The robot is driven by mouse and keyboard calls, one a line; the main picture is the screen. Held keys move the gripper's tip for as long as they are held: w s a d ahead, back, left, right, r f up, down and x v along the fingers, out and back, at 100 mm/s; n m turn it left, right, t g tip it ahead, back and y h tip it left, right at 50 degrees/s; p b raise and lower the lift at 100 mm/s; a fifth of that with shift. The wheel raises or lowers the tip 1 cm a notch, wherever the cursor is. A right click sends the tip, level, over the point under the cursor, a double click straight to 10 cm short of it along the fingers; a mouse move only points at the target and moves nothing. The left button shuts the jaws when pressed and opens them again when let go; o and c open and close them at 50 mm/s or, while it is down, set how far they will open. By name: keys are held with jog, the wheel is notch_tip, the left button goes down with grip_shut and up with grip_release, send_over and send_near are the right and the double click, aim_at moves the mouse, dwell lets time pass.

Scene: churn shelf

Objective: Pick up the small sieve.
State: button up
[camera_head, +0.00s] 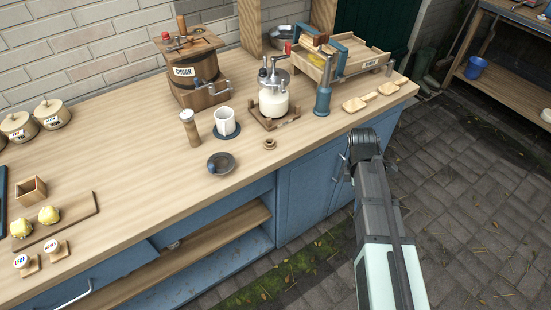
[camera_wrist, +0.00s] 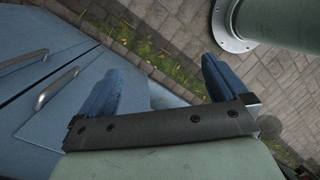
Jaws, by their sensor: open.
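No object in view is clearly recognisable as a sieve. A small dark round dish (camera_head: 221,163) with a blue part lies on the wooden worktop near its front edge, and I cannot tell whether it is the small sieve. My gripper (camera_wrist: 168,78) is open and empty in the wrist view, its two blue fingers wide apart. It hangs beyond the worktop's front edge, over the paving beside the blue cabinet. In the head view my arm hides most of it, and it is well to the right of the dish, touching nothing.
The worktop left of the dish is largely clear.

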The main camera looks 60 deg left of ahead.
jog(key=s+a+r+n+t+y, duration=0.1)
jog(key=s+a+r+n, duration=0.2)
jog(key=s+a+r, duration=0.3)
jog(key=s+a+r+n, duration=0.4)
jog(key=a+r, duration=0.3)
jog(key=r, duration=0.1)
notch_tip(320, 180, up, 12)
jog(key=n+g+y, duration=0.1)
jog(key=n+y, duration=0.1)
jog(key=n, duration=0.5)
send_over(220, 165)
jog(key=f, duration=0.8)
jog(key=shift+w+a, duration=0.15)
jog(key=shift+a, duration=0.15)
jog(key=shift+d+f, duration=0.2)
jog(key=shift+f, duration=2.4)
jog(key=shift+c, duration=0.2)
jog(key=c, duration=0.9)
